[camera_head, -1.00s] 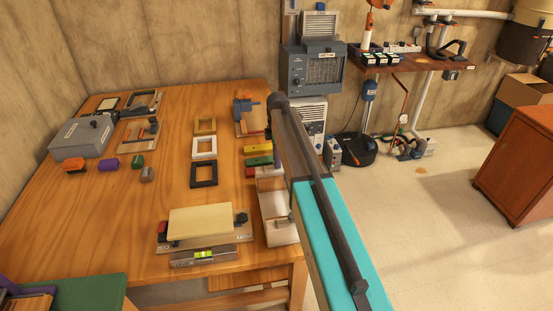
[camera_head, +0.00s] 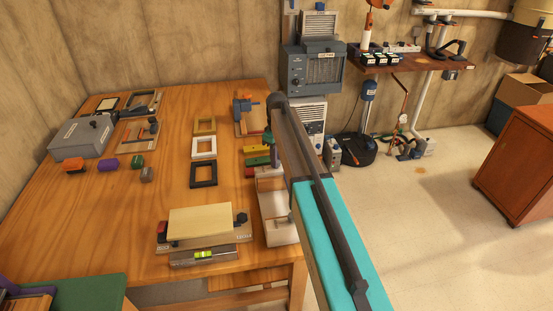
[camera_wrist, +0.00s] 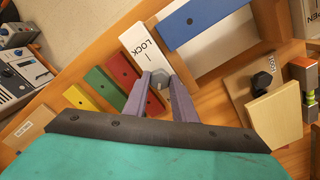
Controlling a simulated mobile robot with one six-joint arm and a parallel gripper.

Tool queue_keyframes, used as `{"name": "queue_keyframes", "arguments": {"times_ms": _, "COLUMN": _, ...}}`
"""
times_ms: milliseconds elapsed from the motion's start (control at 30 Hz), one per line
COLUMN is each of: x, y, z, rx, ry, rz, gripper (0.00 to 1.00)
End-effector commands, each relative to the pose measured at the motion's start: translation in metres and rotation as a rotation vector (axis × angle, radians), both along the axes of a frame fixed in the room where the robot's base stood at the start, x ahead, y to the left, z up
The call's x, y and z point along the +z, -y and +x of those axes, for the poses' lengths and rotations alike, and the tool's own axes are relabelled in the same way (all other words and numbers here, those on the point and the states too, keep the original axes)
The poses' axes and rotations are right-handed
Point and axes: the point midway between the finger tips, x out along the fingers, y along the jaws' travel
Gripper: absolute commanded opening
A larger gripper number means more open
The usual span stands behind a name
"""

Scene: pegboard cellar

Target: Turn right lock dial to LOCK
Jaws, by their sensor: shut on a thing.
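In the wrist view, my gripper (camera_wrist: 160,84) is shut on a small grey dial (camera_wrist: 162,77), with one finger on each side of it. The fingers hide part of the dial. A white plate (camera_wrist: 132,38) marked LOCK, with a short line by the word, lies just beyond the dial. Another white plate (camera_wrist: 304,22) with partly cut-off lettering is at the upper right. A blue bar (camera_wrist: 205,18) lies between the plates. In the head view, the pale fixture (camera_head: 279,232) is at the table's right edge, partly behind my arm; my gripper is hidden there.
Red, green and yellow blocks (camera_head: 257,161) lie close behind the fixture. A board with a black knob (camera_head: 242,219) and a spirit level (camera_head: 205,255) stand to its left. Frames (camera_head: 203,173) lie mid-table. Open floor (camera_head: 430,230) is to the right.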

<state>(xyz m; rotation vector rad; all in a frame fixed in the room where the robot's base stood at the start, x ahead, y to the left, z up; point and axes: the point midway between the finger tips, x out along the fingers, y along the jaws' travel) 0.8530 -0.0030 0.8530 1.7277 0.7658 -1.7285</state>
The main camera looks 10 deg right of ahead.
Motion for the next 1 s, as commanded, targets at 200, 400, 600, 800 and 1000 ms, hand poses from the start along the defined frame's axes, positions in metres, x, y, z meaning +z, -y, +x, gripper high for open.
{"name": "queue_keyframes", "arguments": {"times_ms": 200, "x": 0.0006, "y": -0.0003, "z": 0.0003, "rx": -0.199, "ry": 0.001, "rz": -0.001, "gripper": 0.02}}
{"name": "queue_keyframes", "arguments": {"times_ms": 400, "x": 0.0007, "y": -0.0004, "z": 0.0004, "rx": -0.383, "ry": 0.001, "rz": 0.000, "gripper": 0.02}}
{"name": "queue_keyframes", "arguments": {"times_ms": 600, "x": 0.0008, "y": -0.0005, "z": 0.0005, "rx": -0.567, "ry": 0.001, "rz": 0.000, "gripper": 0.02}}
{"name": "queue_keyframes", "arguments": {"times_ms": 800, "x": 0.0009, "y": -0.0005, "z": 0.0005, "rx": -0.751, "ry": 0.001, "rz": 0.000, "gripper": 0.02}}
{"name": "queue_keyframes", "arguments": {"times_ms": 1000, "x": 0.0010, "y": -0.0005, "z": 0.0007, "rx": -0.935, "ry": 0.002, "rz": 0.000, "gripper": 0.02}}
